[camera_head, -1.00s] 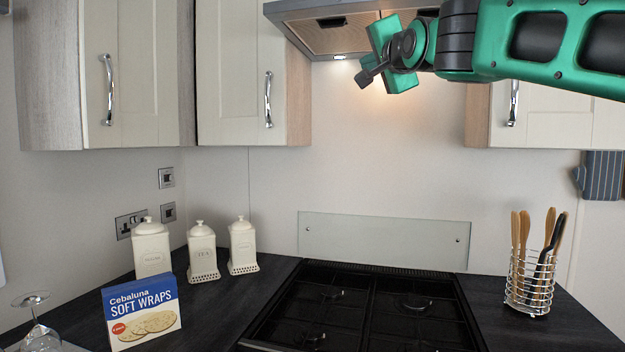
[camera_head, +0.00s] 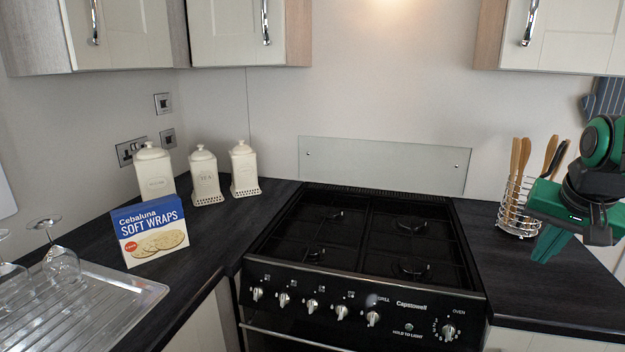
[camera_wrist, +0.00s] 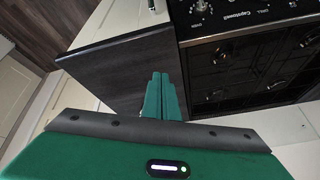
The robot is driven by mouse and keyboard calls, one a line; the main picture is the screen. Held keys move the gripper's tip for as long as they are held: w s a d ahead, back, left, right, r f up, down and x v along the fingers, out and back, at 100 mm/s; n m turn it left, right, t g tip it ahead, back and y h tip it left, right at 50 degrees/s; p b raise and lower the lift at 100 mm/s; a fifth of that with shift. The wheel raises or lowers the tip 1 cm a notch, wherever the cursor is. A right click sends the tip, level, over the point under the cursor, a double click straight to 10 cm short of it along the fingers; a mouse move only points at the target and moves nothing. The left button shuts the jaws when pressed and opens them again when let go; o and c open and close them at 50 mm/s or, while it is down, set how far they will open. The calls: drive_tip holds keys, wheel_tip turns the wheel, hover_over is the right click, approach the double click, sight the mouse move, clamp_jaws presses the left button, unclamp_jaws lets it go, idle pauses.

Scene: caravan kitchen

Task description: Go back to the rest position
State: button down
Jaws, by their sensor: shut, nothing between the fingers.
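My gripper (camera_head: 549,247) is at the right of the head view, in front of the wire utensil holder and above the right-hand worktop. In the wrist view its two green fingers (camera_wrist: 161,97) lie together with nothing between them. The gripper points downward in the head view, with the dark wrist joint above it. It hides part of the worktop behind it.
A black gas cooker (camera_head: 375,245) stands in the middle. The wire utensil holder (camera_head: 517,207) is close behind my gripper. White canisters (camera_head: 205,178), a Soft Wraps box (camera_head: 150,232), glasses (camera_head: 60,265) and a metal drainer (camera_head: 95,310) stand left. Cupboards (camera_head: 570,35) hang above.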

drive_tip(key=s+f+g+y, duration=0.1)
drive_tip(key=s+f+g, duration=0.1)
drive_tip(key=s+f, duration=0.4)
drive_tip(key=s+a+f+n+g+y, duration=0.1)
drive_tip(key=s+f+g, duration=0.2)
drive_tip(key=s, duration=1)
wheel_tip(320, 180, down, 3)
drive_tip(key=shift+a+r, duration=0.1)
drive_tip(key=shift+a, duration=0.15)
drive_tip(key=shift+w, duration=0.1)
drive_tip(key=shift+w+f, duration=0.3)
drive_tip(key=shift+w, duration=0.3)
drive_tip(key=c, duration=2.3)
unclamp_jaws()
drive_tip(key=shift+o, duration=0.4)
